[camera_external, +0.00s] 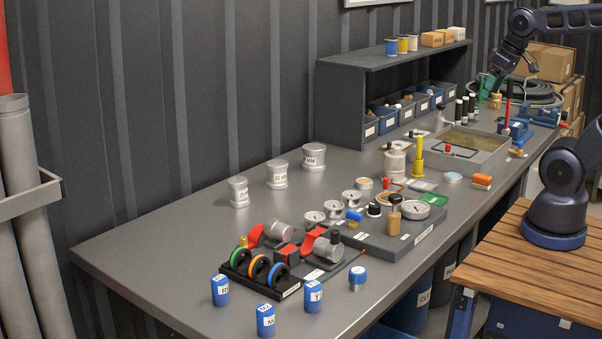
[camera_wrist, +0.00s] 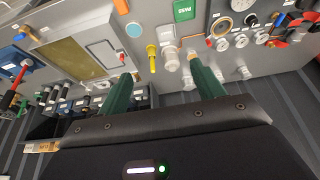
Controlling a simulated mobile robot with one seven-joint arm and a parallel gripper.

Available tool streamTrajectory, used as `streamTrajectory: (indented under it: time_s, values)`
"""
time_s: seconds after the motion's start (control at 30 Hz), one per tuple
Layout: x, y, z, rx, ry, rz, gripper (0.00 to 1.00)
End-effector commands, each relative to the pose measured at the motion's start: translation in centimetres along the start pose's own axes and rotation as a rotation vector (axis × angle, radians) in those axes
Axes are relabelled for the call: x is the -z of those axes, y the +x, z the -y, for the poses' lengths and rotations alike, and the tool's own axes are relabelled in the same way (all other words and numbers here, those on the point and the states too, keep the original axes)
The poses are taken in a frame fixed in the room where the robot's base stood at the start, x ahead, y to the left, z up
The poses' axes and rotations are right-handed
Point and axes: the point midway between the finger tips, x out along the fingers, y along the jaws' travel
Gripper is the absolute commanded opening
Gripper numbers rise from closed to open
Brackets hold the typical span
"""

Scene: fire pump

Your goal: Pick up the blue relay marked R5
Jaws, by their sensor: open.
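Several small blue relays with white labels stand upright at the near end of the grey bench in the external view. The leftmost relay (camera_external: 220,291) appears to be marked R5, but the print is too small to be sure. Another labelled relay (camera_external: 265,321) stands nearer the front edge, and a third (camera_external: 313,297) is to its right. My gripper (camera_external: 488,86) is high over the far end of the bench, far from these relays. In the wrist view my gripper (camera_wrist: 159,67) has its two green fingers spread apart with nothing held between them.
A black rack with coloured rings (camera_external: 261,272) stands just behind the relays. A grey panel with gauges and valves (camera_external: 400,238) fills the bench's middle. A shelf with blue bins (camera_external: 345,100) stands at the back. The bench's front left is clear.

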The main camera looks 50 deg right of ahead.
Motion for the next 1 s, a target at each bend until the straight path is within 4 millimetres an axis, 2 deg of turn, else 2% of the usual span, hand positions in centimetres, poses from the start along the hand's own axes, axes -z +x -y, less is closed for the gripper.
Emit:
streamTrajectory:
  time_s: [0.33, 0.47, 0.77, 1.0]
  values:
    - [0.1, 0.0, 0.1, 0.001, -0.003, 0.001, 0.57]
    - [1.6, -0.3, 0.6, 0.006, -0.030, 0.008, 0.57]
    - [9.5, -1.2, 4.5, 0.037, -0.181, 0.051, 0.57]
    - [15.8, -0.8, 9.2, 0.063, -0.313, 0.086, 0.57]
